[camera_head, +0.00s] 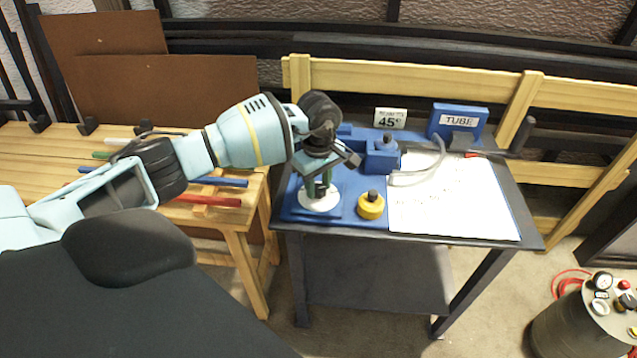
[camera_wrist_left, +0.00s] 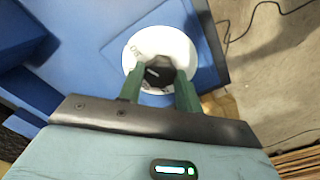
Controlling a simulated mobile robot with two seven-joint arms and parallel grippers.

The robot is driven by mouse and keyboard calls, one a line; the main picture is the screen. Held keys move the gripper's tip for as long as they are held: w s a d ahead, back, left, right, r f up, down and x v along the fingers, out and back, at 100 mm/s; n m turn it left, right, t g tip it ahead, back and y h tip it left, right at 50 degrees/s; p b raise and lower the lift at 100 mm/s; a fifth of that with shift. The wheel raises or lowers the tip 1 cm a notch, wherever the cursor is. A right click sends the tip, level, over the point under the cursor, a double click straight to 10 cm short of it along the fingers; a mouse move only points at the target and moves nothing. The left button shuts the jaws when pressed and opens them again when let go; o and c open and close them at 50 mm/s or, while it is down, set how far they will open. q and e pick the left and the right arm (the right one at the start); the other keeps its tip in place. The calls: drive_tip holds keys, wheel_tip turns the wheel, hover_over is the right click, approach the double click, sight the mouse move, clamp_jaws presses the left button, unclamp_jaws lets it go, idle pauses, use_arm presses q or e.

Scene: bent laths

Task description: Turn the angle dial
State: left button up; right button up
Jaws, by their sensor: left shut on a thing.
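The angle dial is a round white disc (camera_head: 320,200) with a dark knob at its centre, on a blue base at the left of the dark table. In the left wrist view the white disc (camera_wrist_left: 180,42) carries printed marks, and the black knob (camera_wrist_left: 158,72) has a light pointer line. My left gripper (camera_head: 321,188) reaches down over the dial from above. In the left wrist view its green fingers (camera_wrist_left: 160,88) stand on both sides of the knob and are shut on it. The fingers hide part of the disc's near side. My right gripper is not in view.
A yellow round knob (camera_head: 371,206) and a blue block (camera_head: 382,155) are close to the right of the dial. A sign (camera_head: 390,118) reads 45°. A white sheet (camera_head: 450,205), a clear bent tube (camera_head: 425,172) and a blue TUBE holder (camera_head: 459,121) lie further right.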

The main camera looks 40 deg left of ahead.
sight(319, 189)
use_arm(q)
drive_tip(key=shift+n, duration=0.3)
drive_tip(key=n+p, duration=0.2)
drive_tip(key=n, duration=0.3)
drive_tip(key=shift+r, duration=0.1)
drive_tip(key=shift+n+p, duration=0.4)
drive_tip(key=shift+n, duration=1.1)
drive_tip(key=o, duration=1)
drive_tip(key=shift+r, duration=3.85)
